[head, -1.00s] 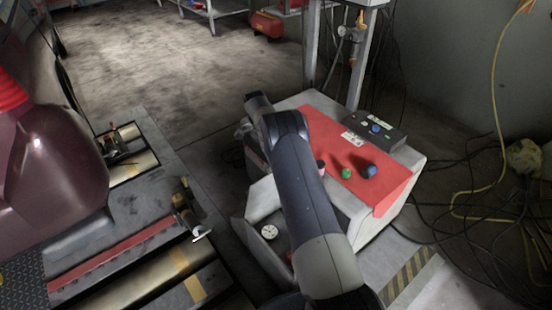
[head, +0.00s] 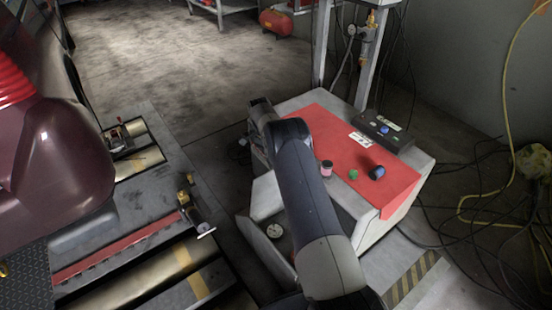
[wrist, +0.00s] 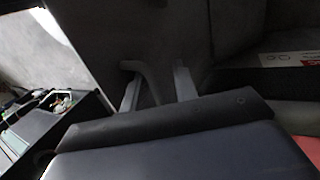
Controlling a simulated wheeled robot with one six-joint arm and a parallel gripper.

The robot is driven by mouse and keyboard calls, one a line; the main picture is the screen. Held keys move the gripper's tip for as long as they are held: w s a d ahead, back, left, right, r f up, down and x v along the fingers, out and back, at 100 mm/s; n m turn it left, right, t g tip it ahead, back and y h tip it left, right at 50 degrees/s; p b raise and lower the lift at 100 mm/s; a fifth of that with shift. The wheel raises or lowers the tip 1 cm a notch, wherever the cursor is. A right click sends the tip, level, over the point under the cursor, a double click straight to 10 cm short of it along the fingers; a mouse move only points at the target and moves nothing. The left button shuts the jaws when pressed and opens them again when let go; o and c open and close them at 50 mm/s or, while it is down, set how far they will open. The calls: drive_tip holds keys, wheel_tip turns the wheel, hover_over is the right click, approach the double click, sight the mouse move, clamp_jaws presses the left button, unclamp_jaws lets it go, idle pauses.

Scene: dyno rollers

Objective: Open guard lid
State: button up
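A grey cabinet (head: 412,204) with a red sloping top (head: 393,194) stands right of centre in the head view. I cannot tell which part is the guard lid. My arm crosses in front of the cabinet and hides its left part; my gripper is hidden there. In the wrist view, the two fingers of my gripper (wrist: 157,86) stand apart, in front of a dark grey surface (wrist: 100,30). A curved dark bar (wrist: 152,80) shows between them; I cannot tell whether they touch it.
A green knob (head: 353,175), a blue knob (head: 377,172) and a black control box (head: 388,131) sit on the cabinet. A roller bed (head: 150,220) lies left. Cables (head: 490,220) tangle on the floor at right. Bare floor (head: 180,60) lies behind.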

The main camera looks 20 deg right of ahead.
drive_tip(key=shift+d+r, duration=0.25)
drive_tip(key=shift+r, duration=0.2)
wheel_tip(320, 180, up, 8)
drive_tip(key=a+p, duration=0.1)
drive_tip(key=shift+w+a+g, duration=0.2)
drive_tip(key=shift+w+g, duration=0.15)
drive_tip(key=shift+g, duration=0.05)
drive_tip(key=shift+t, duration=0.3)
drive_tip(key=shift+s+d+f, duration=0.1)
drive_tip(key=shift+d+f, duration=0.05)
drive_tip(key=shift+f, duration=0.85)
drive_tip(key=shift+s+d+f, duration=0.1)
drive_tip(key=shift+d+f, duration=0.1)
drive_tip(key=shift+f, duration=0.75)
drive_tip(key=shift+d+f, duration=0.15)
drive_tip(key=shift+f, duration=0.85)
drive_tip(key=shift+b, duration=0.3)
